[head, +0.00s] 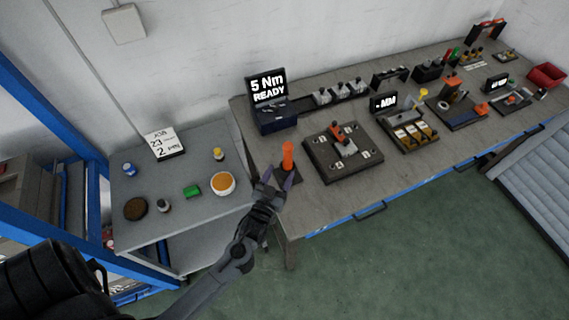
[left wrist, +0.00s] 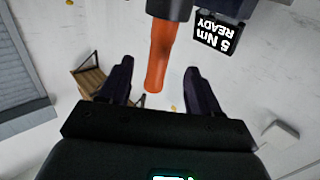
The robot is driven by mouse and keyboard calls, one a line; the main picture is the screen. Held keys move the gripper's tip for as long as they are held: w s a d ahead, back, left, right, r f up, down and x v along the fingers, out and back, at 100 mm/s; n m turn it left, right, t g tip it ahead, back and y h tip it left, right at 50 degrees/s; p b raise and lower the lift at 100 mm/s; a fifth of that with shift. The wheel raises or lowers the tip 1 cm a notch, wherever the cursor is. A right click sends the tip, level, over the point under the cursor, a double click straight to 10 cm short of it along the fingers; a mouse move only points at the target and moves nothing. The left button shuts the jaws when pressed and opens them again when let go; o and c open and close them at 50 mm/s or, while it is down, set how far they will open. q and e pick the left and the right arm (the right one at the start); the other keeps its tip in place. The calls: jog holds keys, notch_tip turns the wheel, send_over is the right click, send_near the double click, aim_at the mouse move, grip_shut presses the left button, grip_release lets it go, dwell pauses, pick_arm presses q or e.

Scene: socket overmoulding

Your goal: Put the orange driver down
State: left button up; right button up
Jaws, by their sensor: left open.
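The orange driver (head: 288,156) stands upright at the left end of the workbench, over a dark base (head: 290,175) partly hidden by my gripper. My left gripper (head: 279,180) is open, with its two fingers at the lower part of the driver. In the left wrist view, the driver's orange handle (left wrist: 161,55) extends between the spread fingers of the left gripper (left wrist: 158,68), with visible gaps on both sides. I cannot tell whether its foot is fully seated in the base. My right gripper is not in view.
A display reading "5 Nm READY" (head: 267,88) stands behind the driver. A dark fixture plate (head: 320,165) lies to its right.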

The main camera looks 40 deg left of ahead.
pick_arm(q)
jog(key=s+d+m+g+h, duration=0.2)
jog(key=s+d+g, duration=0.1)
jog(key=s, duration=0.4)
jog(key=s+d+r+m+g+h, duration=0.1)
jog(key=s+d+m+g+h, duration=0.1)
jog(key=s+g, duration=0.4)
jog(key=s+d+m+g+h, duration=0.2)
jog(key=s+d+g, duration=0.2)
jog(key=s, duration=0.3)
jog(key=shift+s+d+r, duration=0.3)
jog(key=shift+d, duration=0.25)
notch_tip(320, 180, up, 24)
jog(key=p, duration=2.4)
jog(key=shift+f, duration=0.15)
